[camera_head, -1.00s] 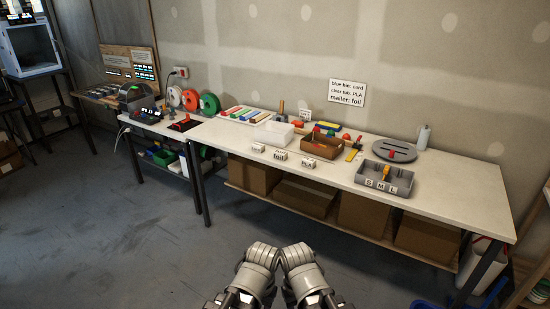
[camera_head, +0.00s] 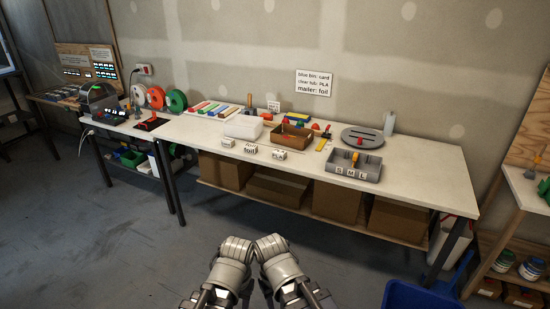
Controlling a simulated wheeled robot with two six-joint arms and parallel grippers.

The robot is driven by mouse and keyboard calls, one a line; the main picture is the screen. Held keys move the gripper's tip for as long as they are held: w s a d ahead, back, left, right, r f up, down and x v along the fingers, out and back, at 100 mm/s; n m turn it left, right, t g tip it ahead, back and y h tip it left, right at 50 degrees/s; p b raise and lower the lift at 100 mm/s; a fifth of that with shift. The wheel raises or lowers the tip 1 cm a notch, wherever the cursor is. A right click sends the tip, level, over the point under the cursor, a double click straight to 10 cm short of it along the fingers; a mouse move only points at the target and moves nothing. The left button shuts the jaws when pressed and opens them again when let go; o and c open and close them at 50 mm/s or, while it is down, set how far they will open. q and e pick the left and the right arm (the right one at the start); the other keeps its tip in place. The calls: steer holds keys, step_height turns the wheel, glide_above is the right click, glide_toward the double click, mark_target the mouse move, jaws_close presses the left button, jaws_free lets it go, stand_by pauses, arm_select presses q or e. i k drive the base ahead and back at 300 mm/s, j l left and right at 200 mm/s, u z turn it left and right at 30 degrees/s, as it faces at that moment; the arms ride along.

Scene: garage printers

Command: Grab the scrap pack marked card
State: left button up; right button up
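Three small white labelled packs lie in a row near the front edge of the long white table. The middle pack (camera_head: 250,149) seems to read foil and the right pack (camera_head: 278,155) PLA. The left pack (camera_head: 228,143) has a label too small to read surely. My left gripper (camera_head: 236,246) and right gripper (camera_head: 270,246) are side by side at the bottom centre, over the floor and well short of the table. Their fingers cannot be made out. No pack is visibly held.
A clear white bin (camera_head: 243,128), a brown tray (camera_head: 290,138) and a grey S-M-L tray (camera_head: 342,172) stand on the table (camera_head: 420,165). A wall sign (camera_head: 314,83) says blue bin: card. A blue bin (camera_head: 418,296) is on the floor at right. Floor before me is clear.

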mark_target(228, 142)
steer(key=i+j+z, duration=0.15)
steer(key=i+j, duration=0.15)
steer(key=i+j+z, duration=0.15)
steer(key=i+j, duration=0.15)
steer(key=i+j+z, duration=0.15)
steer(key=i+j, duration=0.15)
steer(key=i+j+z, duration=0.15)
steer(key=j, duration=0.25)
steer(key=i+j+z, duration=0.2)
steer(key=i+j, duration=0.15)
steer(key=i+j+z, duration=0.15)
steer(key=j, duration=0.4)
